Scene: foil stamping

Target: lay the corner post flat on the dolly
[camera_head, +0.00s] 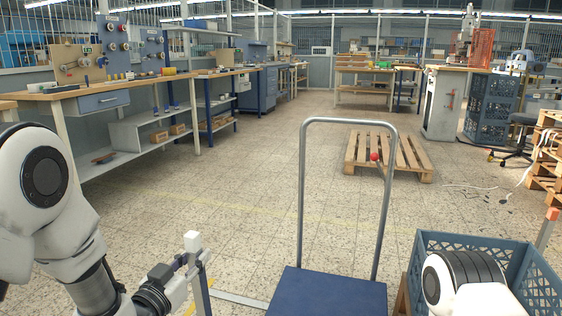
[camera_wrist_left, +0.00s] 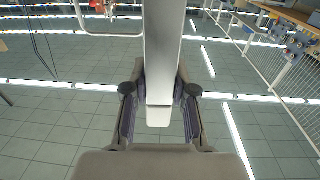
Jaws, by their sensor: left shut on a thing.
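The corner post (camera_head: 201,290) is a slim grey bar with a white block-like end at its top. It stands near upright in the head view, left of the dolly, and its lower end is cut off by the frame. My left gripper (camera_head: 182,272) is shut on it. In the left wrist view the post (camera_wrist_left: 162,45) runs between the two fingers of the gripper (camera_wrist_left: 159,100). The dolly (camera_head: 325,296) has a bare blue deck and a tall grey hoop handle at its far side. The post is beside the deck, not over it. My right gripper is out of view.
A blue-grey crate (camera_head: 470,240) stands right of the dolly, with my right arm in front of it. A red-tipped post (camera_head: 546,230) rises at the crate's right. A wooden pallet (camera_head: 408,158) lies beyond the handle. The floor left of the dolly is open.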

